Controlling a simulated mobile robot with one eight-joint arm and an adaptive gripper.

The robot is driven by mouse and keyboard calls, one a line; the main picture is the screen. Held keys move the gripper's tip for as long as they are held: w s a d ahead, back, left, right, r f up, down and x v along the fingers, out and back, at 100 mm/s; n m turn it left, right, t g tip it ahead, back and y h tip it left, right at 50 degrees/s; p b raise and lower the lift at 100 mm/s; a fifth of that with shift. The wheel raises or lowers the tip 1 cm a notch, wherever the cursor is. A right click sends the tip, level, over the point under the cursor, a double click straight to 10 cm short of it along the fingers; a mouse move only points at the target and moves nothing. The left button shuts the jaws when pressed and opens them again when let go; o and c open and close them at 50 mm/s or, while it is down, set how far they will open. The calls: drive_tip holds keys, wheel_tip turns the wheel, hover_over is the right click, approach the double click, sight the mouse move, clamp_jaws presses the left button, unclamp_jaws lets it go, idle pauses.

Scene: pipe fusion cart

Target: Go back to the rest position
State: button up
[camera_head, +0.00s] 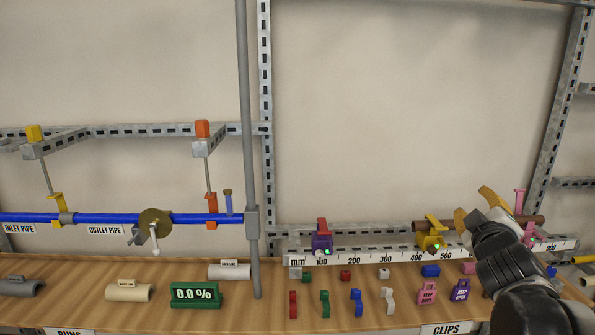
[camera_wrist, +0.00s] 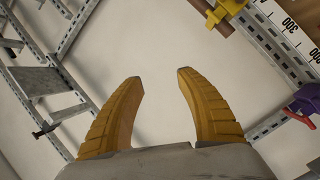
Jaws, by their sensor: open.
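My gripper (camera_head: 472,207) is at the right in the head view, above the right part of the mm ruler rail (camera_head: 350,257). My black arm rises to it from the lower right corner. In the wrist view my gripper (camera_wrist: 158,85) has its two yellow fingers spread wide, with only the pale wall behind the gap. It is open and empty. A brown pipe (camera_head: 533,219) lies behind my gripper in the head view, held near a yellow clamp (camera_head: 430,240). My gripper hides part of that pipe. I cannot tell from these frames whether they touch.
A wooden shelf (camera_head: 250,315) below holds several small coloured clips, pink and purple tags (camera_head: 427,292) and a green 0.0 % display (camera_head: 195,295). A purple clamp (camera_head: 322,240) sits on the rail. The wall above is clear.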

drive_tip(key=s+a+f+m+g+y, duration=0.3)
drive_tip(key=s+a+f+g, duration=0.1)
drive_tip(key=s+a+f, duration=0.5)
drive_tip(key=s+a+f+m+g+y, duration=0.3)
drive_tip(key=s+a+f+g, duration=0.2)
drive_tip(key=s+a+f, duration=0.4)
drive_tip(key=s+a, duration=0.1)
drive_tip(key=s, duration=0.3)
drive_tip(key=shift+s+f+m, duration=0.2)
drive_tip(key=shift+f+m, duration=0.15)
drive_tip(key=shift+m, duration=0.05)
